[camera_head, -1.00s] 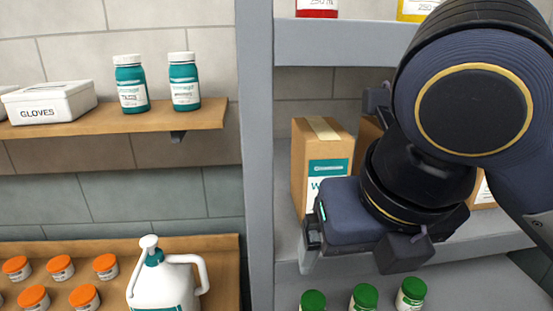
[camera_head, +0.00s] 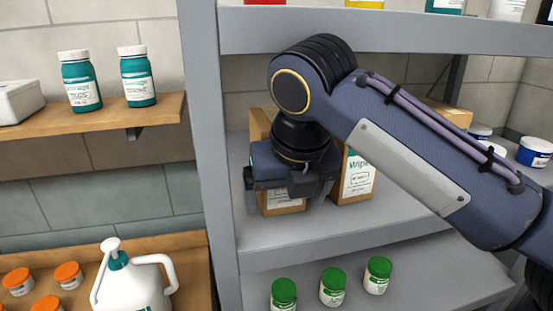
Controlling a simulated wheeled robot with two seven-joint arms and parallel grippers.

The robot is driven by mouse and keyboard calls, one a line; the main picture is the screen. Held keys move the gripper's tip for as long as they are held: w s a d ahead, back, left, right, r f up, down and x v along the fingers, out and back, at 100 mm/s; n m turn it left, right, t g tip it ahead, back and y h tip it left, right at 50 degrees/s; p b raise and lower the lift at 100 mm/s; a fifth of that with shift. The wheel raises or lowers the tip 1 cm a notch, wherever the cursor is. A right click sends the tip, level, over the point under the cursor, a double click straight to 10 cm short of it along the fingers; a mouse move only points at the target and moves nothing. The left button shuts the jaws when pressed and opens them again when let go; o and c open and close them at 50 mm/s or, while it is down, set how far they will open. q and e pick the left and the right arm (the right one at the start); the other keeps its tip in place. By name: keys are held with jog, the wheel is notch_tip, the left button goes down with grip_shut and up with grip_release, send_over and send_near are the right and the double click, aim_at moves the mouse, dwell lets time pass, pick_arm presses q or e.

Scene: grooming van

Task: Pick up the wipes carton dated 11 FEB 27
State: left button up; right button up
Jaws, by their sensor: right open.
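Two brown wipes cartons stand side by side on the middle shelf of the grey rack. The left carton (camera_head: 284,200) is largely hidden behind my right gripper; its upper left edge and lower label show. The right carton (camera_head: 357,178) shows a white and teal label reading "Wipes" beside the gripper. The date on either carton is too small or hidden to read. My right gripper (camera_head: 290,198) is open in front of the left carton, one finger toward each side of it. I cannot tell whether it touches. My left gripper is not in view.
Grey rack post (camera_head: 205,150) stands just left of the cartons. Green-lidded jars (camera_head: 333,287) stand on the shelf below. A white jug (camera_head: 130,285), orange-lidded jars (camera_head: 68,275) and teal bottles (camera_head: 138,77) are at left.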

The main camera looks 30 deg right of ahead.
jog(key=shift+w+f, duration=0.25)
jog(key=shift+f, duration=0.35)
jog(key=shift+f, duration=0.1)
jog(key=c, duration=1.3)
jog(key=shift+c, duration=0.4)
